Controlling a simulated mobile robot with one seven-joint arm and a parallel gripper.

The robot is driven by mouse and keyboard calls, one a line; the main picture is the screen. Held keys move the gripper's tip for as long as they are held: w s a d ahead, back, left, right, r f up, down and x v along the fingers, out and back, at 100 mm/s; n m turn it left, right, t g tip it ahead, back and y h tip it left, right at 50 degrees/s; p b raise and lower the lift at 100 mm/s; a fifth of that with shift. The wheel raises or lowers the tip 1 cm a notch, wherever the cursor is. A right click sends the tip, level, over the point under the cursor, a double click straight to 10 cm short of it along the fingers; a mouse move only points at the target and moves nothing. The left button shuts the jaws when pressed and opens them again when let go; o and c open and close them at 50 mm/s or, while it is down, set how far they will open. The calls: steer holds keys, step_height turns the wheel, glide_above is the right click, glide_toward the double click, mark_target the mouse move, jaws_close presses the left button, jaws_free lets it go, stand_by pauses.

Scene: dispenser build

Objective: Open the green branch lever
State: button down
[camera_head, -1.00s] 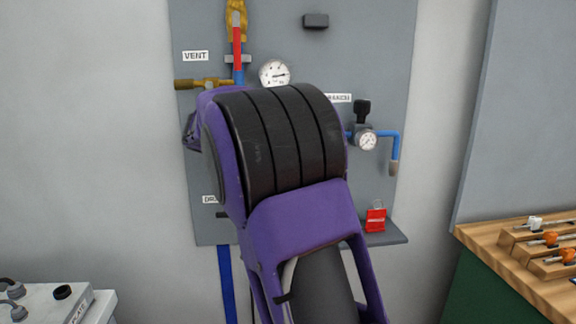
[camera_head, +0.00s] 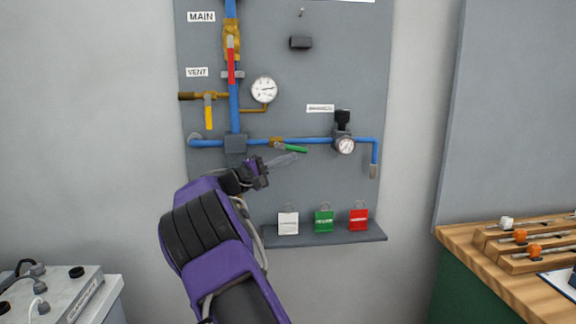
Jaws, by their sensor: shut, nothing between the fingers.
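The green branch lever (camera_head: 294,149) sits on a small brass valve (camera_head: 276,142) on the blue branch pipe (camera_head: 313,141). It points right and slightly down, nearly along the pipe. My gripper (camera_head: 291,158) is shut and empty, its pale fingers pointing right just below the lever. The fingertips lie close to the lever in the picture; I cannot tell whether they touch it.
A red lever (camera_head: 231,62) and a yellow lever (camera_head: 209,116) hang on valves up left. A regulator gauge (camera_head: 345,146) stands right of the green lever. White, green and red tags (camera_head: 323,220) stand on the shelf (camera_head: 350,236) below.

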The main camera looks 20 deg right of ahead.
steer(key=shift+d+r, duration=0.3)
steer(key=shift+d, duration=0.1)
stand_by(0.5)
steer(key=shift+b, duration=0.3)
steer(key=s+a+f+b, duration=0.1)
steer(key=s+a+f, duration=0.2)
steer(key=a+f, duration=0.4)
steer(key=a, duration=0.3)
steer(key=shift+w+f, duration=0.1)
